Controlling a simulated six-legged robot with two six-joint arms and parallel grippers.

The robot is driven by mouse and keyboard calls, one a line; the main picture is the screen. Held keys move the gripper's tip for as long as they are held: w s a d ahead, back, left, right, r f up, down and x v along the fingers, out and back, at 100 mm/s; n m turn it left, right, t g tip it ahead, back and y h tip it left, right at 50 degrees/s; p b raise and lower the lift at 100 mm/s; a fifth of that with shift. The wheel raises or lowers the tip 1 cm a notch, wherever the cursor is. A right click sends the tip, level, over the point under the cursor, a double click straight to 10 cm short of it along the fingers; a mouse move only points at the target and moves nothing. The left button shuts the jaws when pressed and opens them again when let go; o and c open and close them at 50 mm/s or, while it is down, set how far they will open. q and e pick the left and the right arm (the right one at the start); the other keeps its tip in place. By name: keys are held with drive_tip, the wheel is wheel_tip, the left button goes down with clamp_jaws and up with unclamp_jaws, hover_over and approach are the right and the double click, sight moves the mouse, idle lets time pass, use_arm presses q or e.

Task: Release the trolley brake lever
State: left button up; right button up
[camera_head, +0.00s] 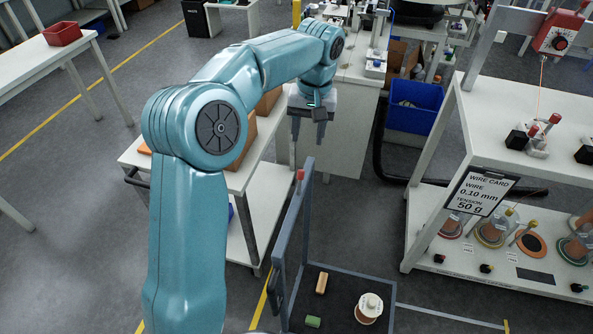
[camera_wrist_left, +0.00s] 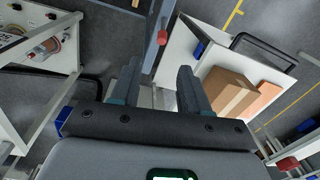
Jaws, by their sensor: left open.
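My left gripper (camera_head: 308,130) hangs fingers down in the middle of the head view, open and empty. Its two fingers also show apart in the left wrist view (camera_wrist_left: 157,92). A grey upright frame (camera_head: 290,230) on a dark low platform (camera_head: 345,287) stands below it, with a red knob (camera_head: 299,175) at its top. A red knob on a grey bar (camera_wrist_left: 162,38) shows ahead of the fingers in the wrist view, apart from them. I cannot tell whether this is the brake lever. A white two-shelf trolley (camera_head: 252,222) stands at left, partly behind my arm. My right gripper is not in view.
Cardboard boxes (camera_wrist_left: 232,94) lie on the white trolley's top. A white bench (camera_head: 345,130) and blue bin (camera_head: 414,105) stand behind the gripper. At right is a white shelf rack (camera_head: 455,140) with spools. An orange block (camera_head: 321,283) and a spool (camera_head: 368,308) are on the dark platform.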

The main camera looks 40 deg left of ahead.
sight(301, 171)
use_arm(q)
drive_tip(key=f, duration=0.9)
drive_tip(key=s+a+f, duration=0.1)
drive_tip(key=f, duration=0.4)
drive_tip(key=shift+f, duration=0.3)
drive_tip(key=shift+w+f, duration=0.1)
drive_tip(key=shift+f, duration=0.15)
clamp_jaws()
